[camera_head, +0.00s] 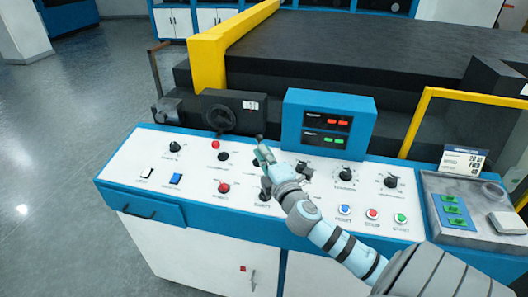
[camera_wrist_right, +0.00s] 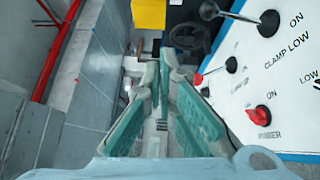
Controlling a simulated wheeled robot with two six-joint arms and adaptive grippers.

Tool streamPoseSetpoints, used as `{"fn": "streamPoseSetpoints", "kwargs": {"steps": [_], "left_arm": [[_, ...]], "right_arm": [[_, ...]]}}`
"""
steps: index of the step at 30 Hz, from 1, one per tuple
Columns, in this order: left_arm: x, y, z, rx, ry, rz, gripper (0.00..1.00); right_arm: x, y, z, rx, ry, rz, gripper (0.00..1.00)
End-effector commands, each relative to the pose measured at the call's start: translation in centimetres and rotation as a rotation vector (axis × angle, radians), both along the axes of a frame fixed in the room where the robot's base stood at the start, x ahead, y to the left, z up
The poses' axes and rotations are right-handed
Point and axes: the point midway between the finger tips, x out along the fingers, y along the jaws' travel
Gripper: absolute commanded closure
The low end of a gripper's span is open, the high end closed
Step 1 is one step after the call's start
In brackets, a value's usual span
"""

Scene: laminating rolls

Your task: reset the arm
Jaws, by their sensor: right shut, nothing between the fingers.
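My right arm comes in from the lower right of the head view. Its gripper (camera_head: 262,150) is over the middle of the white control panel (camera_head: 130,165), pointing to the back. The gripper is shut with nothing between its fingers. In the wrist view the greenish fingers (camera_wrist_right: 165,78) point away from the camera, with the panel to their right. The arm and gripper hide part of the panel's middle; I cannot tell how far the fingertips are above it. My left gripper is not in view.
The panel carries black knobs (camera_head: 345,174), a red button (camera_head: 224,187) and a blue display box (camera_head: 327,122). A black handwheel (camera_head: 220,118) stands at its back edge. Yellow frames (camera_head: 207,62) flank the dark machine bed (camera_head: 330,50). Open floor (camera_head: 60,150) lies left.

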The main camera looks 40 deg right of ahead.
Motion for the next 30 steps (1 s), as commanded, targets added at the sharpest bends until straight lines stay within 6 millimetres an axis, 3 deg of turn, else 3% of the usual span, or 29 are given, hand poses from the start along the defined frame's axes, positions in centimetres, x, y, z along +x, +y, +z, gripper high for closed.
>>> {"fn": "streamPoseSetpoints", "kwargs": {"steps": [16,18,20,23,27,30], "left_arm": [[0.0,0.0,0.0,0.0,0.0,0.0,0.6],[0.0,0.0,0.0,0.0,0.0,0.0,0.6],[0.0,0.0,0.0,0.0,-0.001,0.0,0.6],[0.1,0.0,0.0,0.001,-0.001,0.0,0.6],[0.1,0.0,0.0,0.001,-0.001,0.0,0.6],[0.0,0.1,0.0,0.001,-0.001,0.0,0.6]], "right_arm": [[0.0,0.1,0.0,0.003,0.0,0.0,1.0],[-0.5,0.1,-0.8,0.047,0.012,-0.014,1.0],[-1.6,0.4,-2.6,0.153,0.039,-0.048,1.0],[-5.4,1.5,-7.7,0.443,0.135,-0.157,1.0],[-12.2,5.0,-14.7,0.833,0.311,-0.334,1.0],[-16.7,7.8,-17.9,1.029,0.428,-0.442,1.0]]}}
